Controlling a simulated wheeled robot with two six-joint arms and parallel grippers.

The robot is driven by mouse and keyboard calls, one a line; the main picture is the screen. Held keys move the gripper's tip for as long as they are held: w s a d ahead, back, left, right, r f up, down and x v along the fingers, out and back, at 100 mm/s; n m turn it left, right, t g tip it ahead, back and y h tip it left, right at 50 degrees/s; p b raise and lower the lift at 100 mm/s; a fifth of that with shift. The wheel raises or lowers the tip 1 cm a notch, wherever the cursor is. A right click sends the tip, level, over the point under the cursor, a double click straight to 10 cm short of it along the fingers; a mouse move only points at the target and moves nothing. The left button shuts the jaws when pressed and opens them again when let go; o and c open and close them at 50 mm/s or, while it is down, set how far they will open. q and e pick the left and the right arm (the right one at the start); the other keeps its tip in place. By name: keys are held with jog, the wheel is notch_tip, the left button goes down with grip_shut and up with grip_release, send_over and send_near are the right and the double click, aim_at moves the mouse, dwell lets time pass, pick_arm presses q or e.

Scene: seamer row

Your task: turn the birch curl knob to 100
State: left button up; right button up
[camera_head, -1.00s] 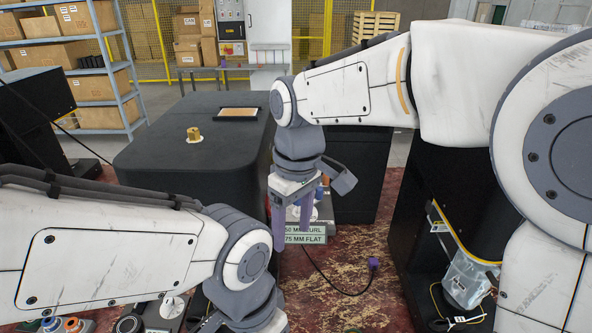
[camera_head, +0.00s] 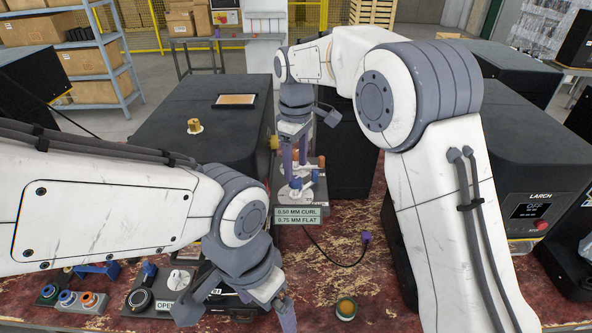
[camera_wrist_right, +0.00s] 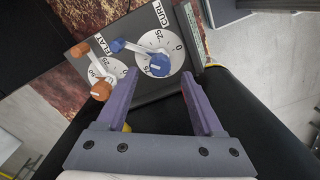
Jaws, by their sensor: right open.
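In the right wrist view a grey panel carries two white dials. The blue knob (camera_wrist_right: 158,62) sits on the dial marked CURL, its lever pointing to the upper left. The orange knob (camera_wrist_right: 101,90) sits on the dial marked FLAT. I cannot read the exact setting, and no birch name is legible. My right gripper (camera_wrist_right: 160,76) is open, its purple fingers on either side of the near edge of the blue knob, with no clear contact; it also shows above the panel in the head view (camera_head: 296,152). My left gripper (camera_head: 284,312) is at the bottom edge, its jaws partly hidden.
A sign (camera_head: 298,215) reading 0.50 MM CURL, 0.75 MM FLAT stands before the panel. A large dark machine (camera_head: 165,160) is to its left, and a machine marked LARCH (camera_head: 530,170) is at right.

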aim_at(296, 179)
jog(key=shift+f+p, duration=0.35)
jog(key=shift+f, duration=1.4)
grip_shut()
